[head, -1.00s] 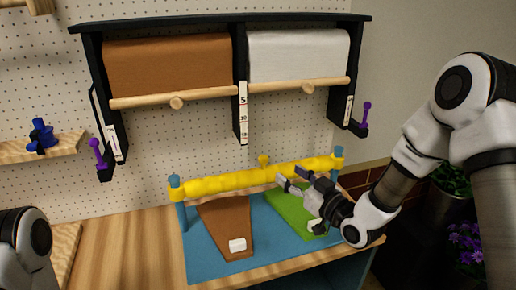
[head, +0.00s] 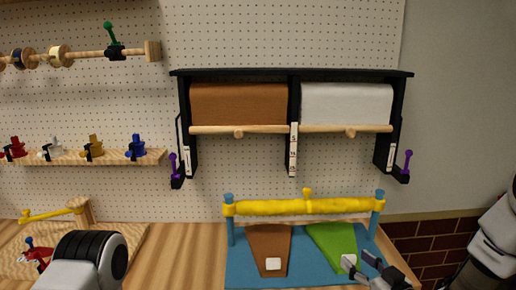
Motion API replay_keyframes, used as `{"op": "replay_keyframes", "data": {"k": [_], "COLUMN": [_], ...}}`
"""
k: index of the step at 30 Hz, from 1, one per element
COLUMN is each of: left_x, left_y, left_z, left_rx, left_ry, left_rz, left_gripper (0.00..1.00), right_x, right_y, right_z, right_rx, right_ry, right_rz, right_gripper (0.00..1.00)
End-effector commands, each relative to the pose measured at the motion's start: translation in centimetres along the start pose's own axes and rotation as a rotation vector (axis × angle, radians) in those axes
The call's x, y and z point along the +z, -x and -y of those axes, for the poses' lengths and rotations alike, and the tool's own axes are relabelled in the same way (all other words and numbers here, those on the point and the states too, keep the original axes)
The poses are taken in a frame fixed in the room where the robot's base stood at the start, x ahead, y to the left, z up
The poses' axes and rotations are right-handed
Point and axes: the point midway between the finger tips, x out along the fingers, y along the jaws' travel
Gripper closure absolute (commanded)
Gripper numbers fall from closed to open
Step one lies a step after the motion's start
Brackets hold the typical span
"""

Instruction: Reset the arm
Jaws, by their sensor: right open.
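My right gripper (head: 366,268) is at the lower right, over the right front part of the blue board (head: 250,272). Its two fingers are apart with nothing between them. Its arm comes in from the right edge and is partly out of view. My left arm shows at the lower left as a white link with a dark joint. My left gripper is not in the picture.
A yellow bar (head: 305,207) spans the board above a brown piece (head: 269,245) and a green piece (head: 330,240). A black rack (head: 293,75) holds brown and white rolls. A shelf (head: 95,158) with several coloured items is at left.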

Motion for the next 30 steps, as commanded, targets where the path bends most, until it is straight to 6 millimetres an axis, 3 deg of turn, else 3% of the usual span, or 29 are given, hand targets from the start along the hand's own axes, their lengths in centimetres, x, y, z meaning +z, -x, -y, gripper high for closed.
{"op": "replay_keyframes", "data": {"k": [8, 13, 16, 18, 21, 25, 27, 30], "left_x": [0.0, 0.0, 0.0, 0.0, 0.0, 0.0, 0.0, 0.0], "left_y": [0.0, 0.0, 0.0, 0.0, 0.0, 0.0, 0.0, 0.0], "left_z": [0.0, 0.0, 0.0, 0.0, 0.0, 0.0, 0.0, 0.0], "left_rx": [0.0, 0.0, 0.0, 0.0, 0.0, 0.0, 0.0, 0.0], "left_ry": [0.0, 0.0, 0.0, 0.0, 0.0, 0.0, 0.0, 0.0], "left_rz": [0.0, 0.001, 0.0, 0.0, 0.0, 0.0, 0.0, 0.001], "left_gripper": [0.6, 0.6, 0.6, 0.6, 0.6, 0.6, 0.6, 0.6], "right_x": [9.4, 17.8, 24.1, 28.4, 32.4, 33.5, 33.7, 33.7], "right_y": [1.9, 5.5, 10.0, 14.5, 21.2, 27.5, 28.9, 29.3], "right_z": [2.8, 5.1, 7.0, 8.5, 9.9, 10.3, 10.4, 10.5], "right_rx": [-0.018, -0.004, 0.024, 0.057, 0.129, 0.262, 0.303, 0.312], "right_ry": [-0.038, -0.084, -0.125, -0.159, -0.206, -0.279, -0.31, -0.325], "right_rz": [0.21, 0.451, 0.678, 0.87, 1.129, 1.371, 1.434, 1.454], "right_gripper": [0.46, 0.46, 0.46, 0.46, 0.46, 0.46, 0.46, 0.46]}}
